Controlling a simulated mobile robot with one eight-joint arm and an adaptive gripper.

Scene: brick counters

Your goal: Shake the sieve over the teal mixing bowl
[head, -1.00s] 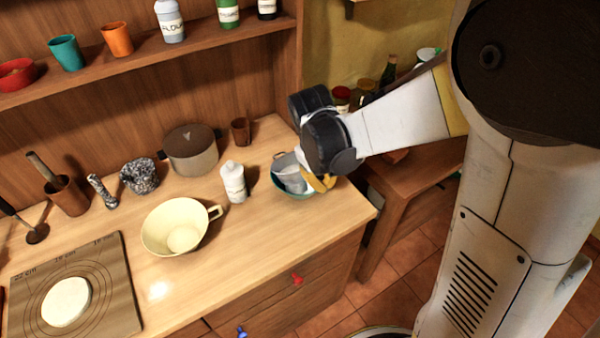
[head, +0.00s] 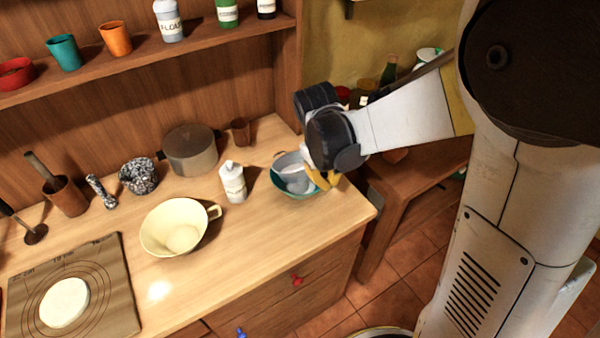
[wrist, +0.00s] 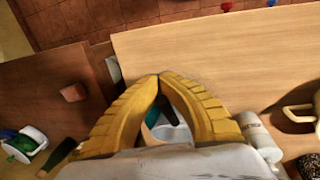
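The teal mixing bowl (head: 281,188) stands near the right end of the wooden counter. A pale grey sieve (head: 297,182) shows over the bowl's opening, partly hidden by my gripper. My gripper (head: 326,181) is at the bowl's right side, its yellow fingers closed on the sieve, though the grip point is hidden in the head view. In the wrist view the fingertips of my gripper (wrist: 159,77) come together, with a dark piece between the fingers. Behind them are a bit of the teal bowl (wrist: 152,117) and a pale part of the sieve (wrist: 173,133).
A white bottle (head: 233,182) stands just left of the bowl. A cream handled bowl (head: 165,240), a lidded pot (head: 190,152) and a brown cup (head: 240,131) stand farther left and back. The counter's front edge is clear near the bowl.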

